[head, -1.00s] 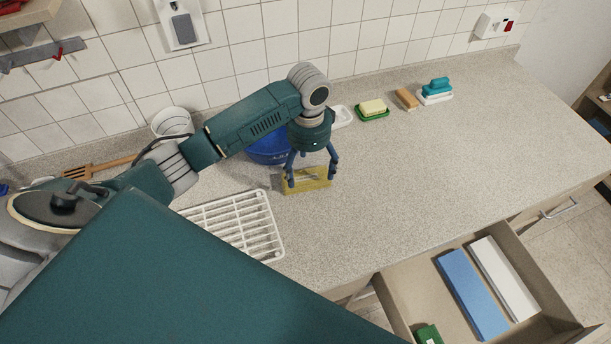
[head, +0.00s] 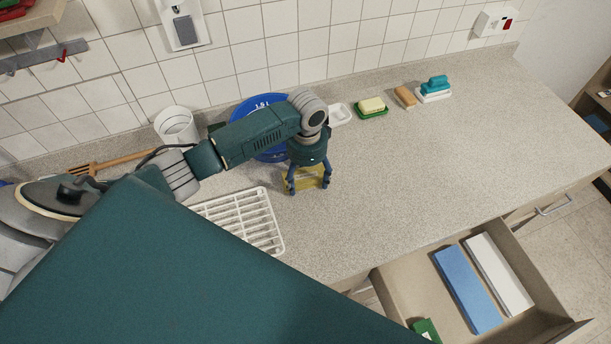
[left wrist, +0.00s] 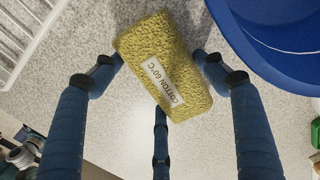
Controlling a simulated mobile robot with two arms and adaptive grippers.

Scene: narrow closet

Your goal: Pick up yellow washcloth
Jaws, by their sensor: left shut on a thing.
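The yellow washcloth (head: 303,180) is a folded, textured block on the counter beside the blue basin. In the left wrist view the washcloth (left wrist: 165,65) shows a white label reading "COTTON 60°C". My left gripper (head: 308,188) comes from above and is shut on the washcloth. In the left wrist view its dark blue fingers (left wrist: 158,62) stand at either side of the cloth, with a third finger below. The cloth looks at or close to counter level; I cannot tell if it is lifted. My right gripper is not in view.
The blue basin (head: 245,107) stands just behind the cloth. A white rack (head: 262,232) lies at the left front, and a white cup (head: 177,122) is near the wall. An open drawer (head: 400,290) juts out at front right.

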